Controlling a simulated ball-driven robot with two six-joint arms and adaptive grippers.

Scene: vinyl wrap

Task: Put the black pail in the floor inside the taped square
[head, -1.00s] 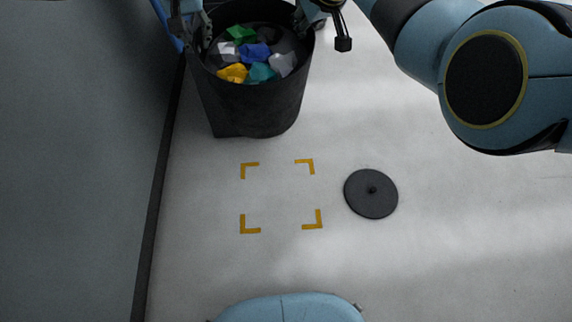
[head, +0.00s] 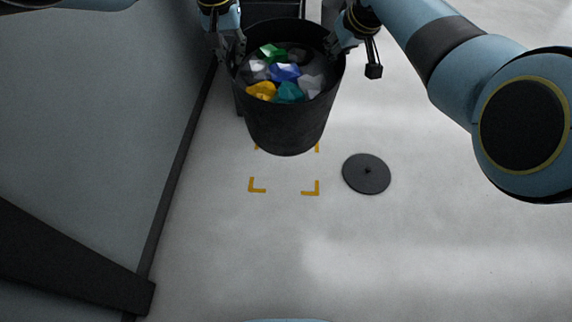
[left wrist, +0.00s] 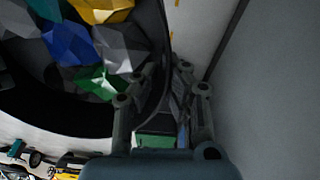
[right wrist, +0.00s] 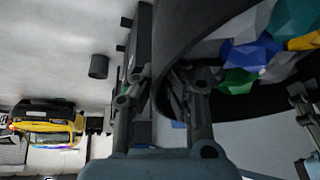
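The black pail (head: 288,125), filled with crumpled coloured pieces, is in the upper middle of the head view. My left gripper (head: 230,48) is shut on its left rim; in the left wrist view the rim runs between the fingers (left wrist: 163,98). My right gripper (head: 338,42) is shut on the right rim, which also passes between its fingers in the right wrist view (right wrist: 166,88). The taped square's near corners (head: 257,186) show as orange marks. The pail partly covers its far corners. The pail appears raised, but its floor clearance is hard to judge.
A round dark lid (head: 366,174) lies on the floor right of the square. A grey wall with a dark base strip (head: 178,165) runs along the left, with a dark bar (head: 75,258) at lower left.

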